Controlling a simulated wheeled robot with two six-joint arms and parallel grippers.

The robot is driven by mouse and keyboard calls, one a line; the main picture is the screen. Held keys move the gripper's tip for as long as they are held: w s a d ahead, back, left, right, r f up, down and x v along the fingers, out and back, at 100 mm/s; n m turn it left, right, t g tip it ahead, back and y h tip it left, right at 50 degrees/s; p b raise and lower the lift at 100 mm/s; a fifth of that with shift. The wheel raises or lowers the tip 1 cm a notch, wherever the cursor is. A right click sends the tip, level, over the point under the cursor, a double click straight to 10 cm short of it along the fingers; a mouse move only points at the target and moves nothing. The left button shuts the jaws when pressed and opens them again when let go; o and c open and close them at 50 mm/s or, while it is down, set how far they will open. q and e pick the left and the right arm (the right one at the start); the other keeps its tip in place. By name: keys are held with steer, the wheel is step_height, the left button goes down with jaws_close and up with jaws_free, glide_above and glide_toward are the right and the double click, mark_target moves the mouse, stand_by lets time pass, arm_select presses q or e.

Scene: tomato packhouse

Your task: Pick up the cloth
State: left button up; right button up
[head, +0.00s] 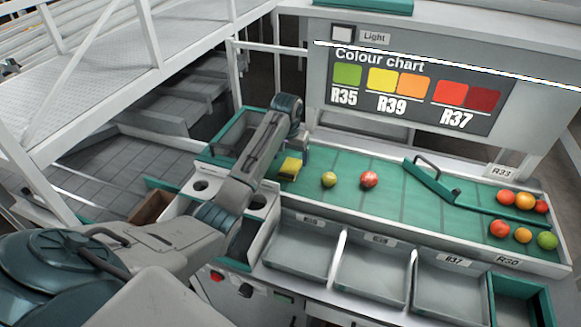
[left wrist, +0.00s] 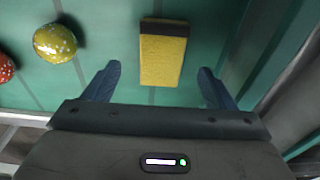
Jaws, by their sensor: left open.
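A yellow oblong pad with a dark band at one end, which could be the folded cloth or a sponge, lies on the green belt (head: 340,165). The pad (head: 290,168) is near the belt's left end in the head view. It also shows in the left wrist view (left wrist: 163,60). My left gripper (left wrist: 158,72) is open and empty, with its two blue fingers apart on either side of the pad's near end in that picture. In the head view the gripper (head: 298,156) hangs just by the pad, and its fingers are partly hidden. My right gripper is out of view.
A yellow-green tomato (head: 329,179) and a red tomato (head: 369,179) lie right of the pad. A green diverter bar (head: 432,183) crosses the belt farther right, with several tomatoes beyond it. Grey trays (head: 300,250) line the front. The belt between tomatoes is clear.

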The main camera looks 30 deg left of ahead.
mark_target(290, 166)
arm_select(q)
steer(key=f, duration=0.1)
steer(key=f+p, duration=0.1)
steer(key=f, duration=0.1)
steer(key=shift+w+a+f+p, duration=0.2)
steer(key=shift+w+f+p, duration=0.1)
steer(key=shift+w, duration=0.1)
steer(key=shift+f, duration=0.45)
steer(key=c, duration=1.1)
steer(key=shift+o, duration=0.2)
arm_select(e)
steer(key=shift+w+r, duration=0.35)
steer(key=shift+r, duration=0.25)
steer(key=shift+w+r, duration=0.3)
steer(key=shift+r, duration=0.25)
